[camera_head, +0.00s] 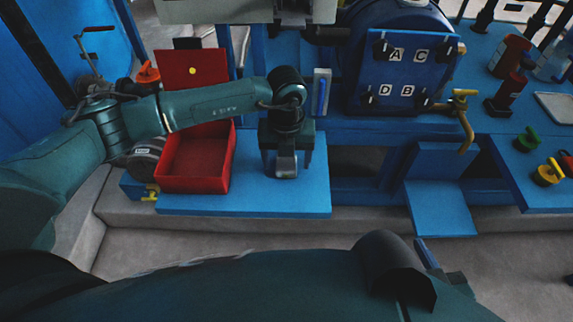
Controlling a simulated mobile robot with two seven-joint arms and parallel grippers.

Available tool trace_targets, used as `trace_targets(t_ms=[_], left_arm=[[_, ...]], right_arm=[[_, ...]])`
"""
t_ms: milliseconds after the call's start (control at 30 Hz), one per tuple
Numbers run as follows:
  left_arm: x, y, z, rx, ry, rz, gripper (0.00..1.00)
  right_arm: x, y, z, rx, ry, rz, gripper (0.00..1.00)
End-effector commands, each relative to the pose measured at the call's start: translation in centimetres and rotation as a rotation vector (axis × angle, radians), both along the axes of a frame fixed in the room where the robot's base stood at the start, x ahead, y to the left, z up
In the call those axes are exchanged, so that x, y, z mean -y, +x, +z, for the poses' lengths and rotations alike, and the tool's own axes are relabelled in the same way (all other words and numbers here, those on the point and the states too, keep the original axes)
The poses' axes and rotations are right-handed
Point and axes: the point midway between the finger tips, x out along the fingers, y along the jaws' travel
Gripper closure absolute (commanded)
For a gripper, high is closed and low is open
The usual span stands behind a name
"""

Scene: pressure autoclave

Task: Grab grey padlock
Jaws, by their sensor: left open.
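The grey padlock (286,166) is on the blue shelf in front of the machine, right of the open red box (197,160). My left gripper (287,163) points down over it from above, with its fingers apart on either side of the padlock. A gap seems to show between the padlock and each finger. The gripper body hides the padlock's upper part. My right gripper cannot be made out.
A blue autoclave door (405,70) with lettered tags stands behind, right of the gripper. A brass tap (463,115) juts out beside it. Green (527,140) and yellow (549,173) padlock-like items lie at right. Another yellow item (150,192) is by the red box.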

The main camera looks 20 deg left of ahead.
Motion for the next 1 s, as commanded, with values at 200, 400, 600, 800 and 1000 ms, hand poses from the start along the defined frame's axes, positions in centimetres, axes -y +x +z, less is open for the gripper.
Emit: trace_targets(t_ms=[200,400,600,800,1000], left_arm=[[-0.06,-0.01,-1.91,0.0,0.0,0.001,0.29],[-0.05,0.0,-1.83,0.0,0.0,0.0,0.34],[-0.05,0.0,-1.81,0.0,0.0,0.0,0.5],[-0.05,0.0,-1.79,0.0,-0.001,0.0,0.67],[-0.04,0.03,-1.75,0.001,-0.001,0.0,0.81]], right_arm=[[-0.44,0.06,-0.51,-0.002,-0.01,0.015,0.64],[-0.42,0.07,-0.5,-0.002,-0.013,0.018,0.64],[-0.36,0.09,-0.5,-0.001,-0.015,0.018,0.64],[-0.3,0.13,-0.48,0.0,-0.015,0.016,0.64],[-0.27,0.15,-0.45,0.001,-0.015,0.016,0.64]])
